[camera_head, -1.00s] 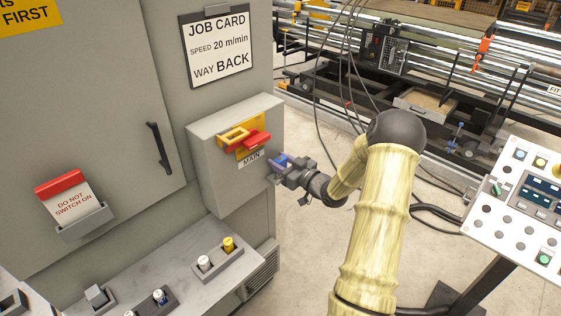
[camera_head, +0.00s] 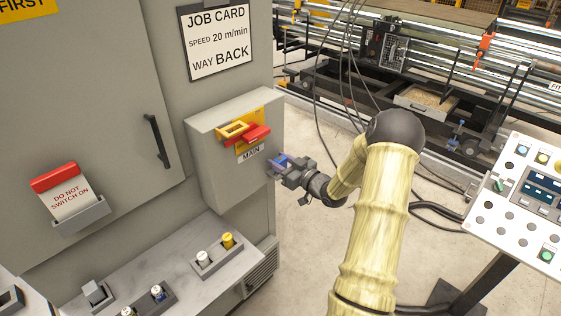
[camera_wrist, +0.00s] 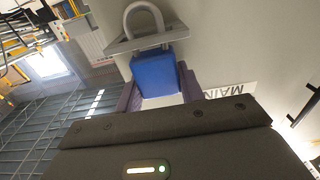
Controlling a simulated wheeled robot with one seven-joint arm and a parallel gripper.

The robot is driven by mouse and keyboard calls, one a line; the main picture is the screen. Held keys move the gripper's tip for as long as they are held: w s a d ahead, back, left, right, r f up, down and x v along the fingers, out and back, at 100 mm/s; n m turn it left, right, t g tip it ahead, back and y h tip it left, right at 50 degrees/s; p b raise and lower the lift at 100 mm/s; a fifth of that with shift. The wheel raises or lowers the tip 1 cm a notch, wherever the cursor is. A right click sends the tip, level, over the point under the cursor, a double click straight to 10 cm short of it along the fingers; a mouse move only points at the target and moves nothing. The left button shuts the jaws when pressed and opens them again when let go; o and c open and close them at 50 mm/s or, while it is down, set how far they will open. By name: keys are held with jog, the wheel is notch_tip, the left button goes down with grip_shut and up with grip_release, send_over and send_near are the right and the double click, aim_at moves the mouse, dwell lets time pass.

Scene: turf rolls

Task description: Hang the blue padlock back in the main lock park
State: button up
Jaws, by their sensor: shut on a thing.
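The blue padlock (camera_wrist: 157,76) is between the purple fingers of my gripper (camera_head: 279,165), which is shut on its body. In the head view the padlock (camera_head: 283,160) is small and partly hidden by the fingers, beside the right edge of the grey MAIN switch box (camera_head: 222,178). In the wrist view its pale shackle (camera_wrist: 143,8) shows beyond a grey bracket (camera_wrist: 172,35), which looks like the lock park. The shackle overlaps the bracket; I cannot tell whether it passes through it or rests against it.
A red handle (camera_head: 254,134) and a yellow hasp (camera_head: 232,130) sit on the box above the MAIN label. Below, a grey ledge (camera_head: 150,262) carries white and yellow knobs. A control panel (camera_head: 525,200) stands at the right. Cables hang behind my arm.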

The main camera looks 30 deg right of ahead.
jog(key=shift+f+b, duration=0.35)
jog(key=shift+f, duration=0.1)
jog(key=o, duration=1.1)
jog(key=b+v, duration=0.3)
jog(key=v, duration=1.4)
jog(key=shift+s, duration=0.2)
